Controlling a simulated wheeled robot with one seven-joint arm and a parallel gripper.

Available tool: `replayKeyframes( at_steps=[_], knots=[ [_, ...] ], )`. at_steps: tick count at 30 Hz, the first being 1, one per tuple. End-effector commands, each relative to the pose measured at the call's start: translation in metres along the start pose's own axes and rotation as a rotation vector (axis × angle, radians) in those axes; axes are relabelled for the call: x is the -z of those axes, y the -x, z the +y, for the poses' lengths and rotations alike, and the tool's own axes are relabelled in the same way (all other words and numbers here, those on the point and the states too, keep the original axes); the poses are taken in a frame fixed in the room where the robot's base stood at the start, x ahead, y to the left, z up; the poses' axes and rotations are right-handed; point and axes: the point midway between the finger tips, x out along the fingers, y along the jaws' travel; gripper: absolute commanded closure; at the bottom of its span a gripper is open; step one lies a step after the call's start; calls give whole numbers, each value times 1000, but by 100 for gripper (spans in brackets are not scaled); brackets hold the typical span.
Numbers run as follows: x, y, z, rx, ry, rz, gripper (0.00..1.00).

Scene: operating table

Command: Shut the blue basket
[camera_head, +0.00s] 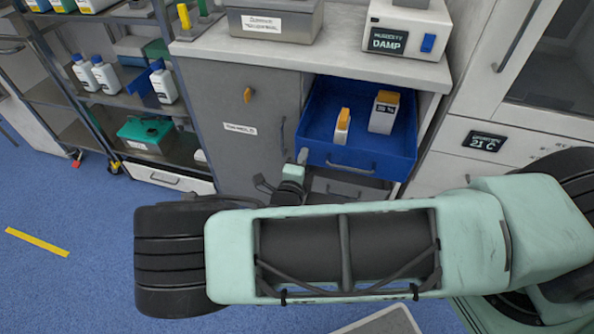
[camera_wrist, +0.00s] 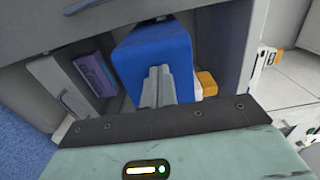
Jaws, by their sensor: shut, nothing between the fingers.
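The blue basket (camera_head: 378,163) is a drawer-like bin pulled out of the cabinet under the counter, with a grey handle on its front. Two white containers with orange tops (camera_head: 342,127) (camera_head: 384,112) stand inside it. My gripper (camera_head: 302,157) is at the basket's front left corner, its fingers shut and empty. In the wrist view the shut fingers (camera_wrist: 158,74) overlap the blue basket (camera_wrist: 150,45). I cannot tell whether they touch it. My arm hides part of the area below the basket.
A grey cabinet door (camera_head: 238,120) is left of the basket, and a white cabinet (camera_head: 450,170) is right of it. The counter (camera_head: 335,52) above holds a grey box and a white device (camera_head: 405,30). A shelf rack (camera_head: 105,100) with bottles stands at left.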

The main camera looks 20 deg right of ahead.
Motion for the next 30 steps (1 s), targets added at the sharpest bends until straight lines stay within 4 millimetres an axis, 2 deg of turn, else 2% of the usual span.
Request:
replayKeyframes(
  at_steps=[6,15,21,30],
  knots=[
    [1,-43,-1,2,0,2,100],
    [1,-93,0,0,1,2,100],
    [0,-115,0,0,-1,0,100],
    [0,-130,0,1,0,0,100]
  ],
)
